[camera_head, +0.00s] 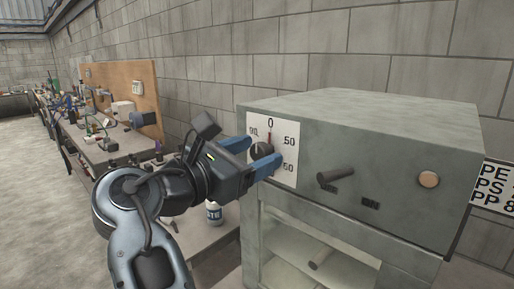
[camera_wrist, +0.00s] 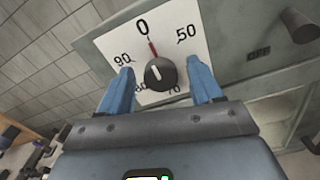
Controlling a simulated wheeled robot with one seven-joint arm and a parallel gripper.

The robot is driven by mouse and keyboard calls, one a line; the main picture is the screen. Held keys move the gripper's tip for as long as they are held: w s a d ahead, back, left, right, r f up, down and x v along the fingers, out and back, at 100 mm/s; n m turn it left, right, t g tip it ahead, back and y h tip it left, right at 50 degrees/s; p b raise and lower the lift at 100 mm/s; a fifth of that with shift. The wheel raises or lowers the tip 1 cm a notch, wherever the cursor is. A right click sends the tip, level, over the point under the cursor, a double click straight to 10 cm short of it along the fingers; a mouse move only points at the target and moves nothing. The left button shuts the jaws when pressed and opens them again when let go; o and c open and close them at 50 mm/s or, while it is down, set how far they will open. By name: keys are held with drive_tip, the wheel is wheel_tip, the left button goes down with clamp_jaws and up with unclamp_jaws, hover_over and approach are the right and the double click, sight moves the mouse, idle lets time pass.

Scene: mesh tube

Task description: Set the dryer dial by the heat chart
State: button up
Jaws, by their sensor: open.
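The grey-green dryer (camera_head: 365,130) stands at the right with a white dial plate (camera_head: 288,172) on its front. The dark round dial knob (camera_wrist: 160,74) has a red pointer that points to 0 at the top. The plate reads 0, 50, 70 and 90 in the wrist view; other numbers are partly hidden by my fingers. My gripper (camera_head: 265,151) is open, its blue fingers on either side of the knob with gaps between. The heat chart (camera_head: 495,186) is at the right edge, cut off; PE, PS and PP show, with an 8 after PP.
A dark handle (camera_head: 340,174) sticks out of the dryer front right of the dial, with a round tan button (camera_head: 429,179) farther right. A lower handle (camera_head: 320,258) is below.

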drive_tip(key=shift+w+d, duration=0.25)
drive_tip(key=shift+w, duration=0.05)
drive_tip(key=shift+c, duration=0.3)
drive_tip(key=c, duration=1)
